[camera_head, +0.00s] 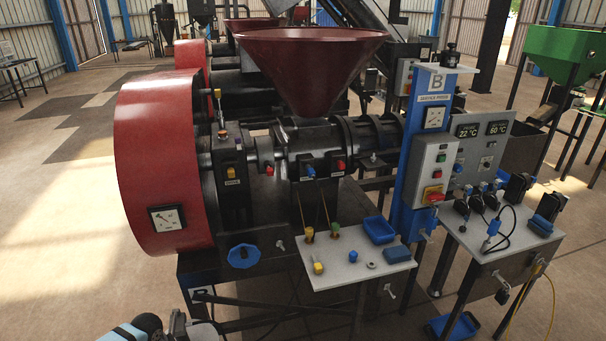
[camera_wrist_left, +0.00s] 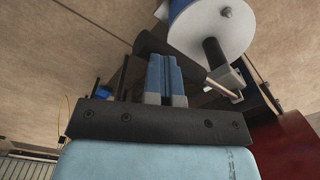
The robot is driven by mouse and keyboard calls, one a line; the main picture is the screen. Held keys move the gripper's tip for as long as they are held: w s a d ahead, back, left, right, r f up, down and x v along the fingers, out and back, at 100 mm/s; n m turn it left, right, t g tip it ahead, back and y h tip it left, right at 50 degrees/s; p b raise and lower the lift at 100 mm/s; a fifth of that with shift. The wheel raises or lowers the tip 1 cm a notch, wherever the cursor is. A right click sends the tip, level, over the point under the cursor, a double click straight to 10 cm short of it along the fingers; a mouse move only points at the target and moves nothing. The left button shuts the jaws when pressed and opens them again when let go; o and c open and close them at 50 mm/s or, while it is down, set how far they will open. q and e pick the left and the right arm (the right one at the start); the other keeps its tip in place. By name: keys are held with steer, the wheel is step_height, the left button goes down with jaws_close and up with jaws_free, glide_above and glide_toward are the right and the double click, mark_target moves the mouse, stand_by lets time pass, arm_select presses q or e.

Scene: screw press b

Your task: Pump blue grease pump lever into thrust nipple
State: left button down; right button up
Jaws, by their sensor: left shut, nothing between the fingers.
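My left gripper (camera_head: 176,326) is at the bottom edge of the head view, low in front of the press and well apart from it. In the left wrist view its two blue fingers (camera_wrist_left: 166,78) are together with nothing between them. The press body carries a small blue fitting (camera_head: 308,171) and a red fitting (camera_head: 340,166). A yellow fitting (camera_head: 230,172) is on the black block beside the red wheel guard. A small blue piece (camera_head: 353,256) lies on the grey side table (camera_head: 345,278). I cannot tell which blue part is the grease pump lever. My right gripper is out of view.
A blue knob (camera_head: 243,256) is on the press frame. A blue post (camera_head: 427,150) with a control box stands right. Floor (camera_head: 60,250) to the left is clear.

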arm_select(q)
steer(key=shift+s+f+b, duration=0.25)
steer(key=shift+f+b, duration=0.1)
steer(key=shift+f, duration=0.7)
steer(key=r+p, duration=0.1)
steer(key=r, duration=0.1)
steer(key=w+r+p, duration=0.2)
steer(key=r, duration=0.1)
steer(key=shift+w+a+r, duration=0.1)
steer(key=shift+a+r, duration=0.1)
steer(key=shift+r, duration=0.1)
steer(key=shift+w+a+r, duration=0.1)
steer(key=shift+w+r, duration=0.25)
steer(key=shift+r, duration=0.5)
steer(key=shift+w+a+r, duration=0.1)
steer(key=shift+w+r, duration=0.3)
steer(key=shift+r, duration=0.5)
steer(key=shift+w+a+r, duration=0.1)
steer(key=shift+w+r, duration=0.25)
steer(key=shift+r, duration=0.5)
steer(key=shift+r, duration=0.1)
step_height(320, 180, up, 7)
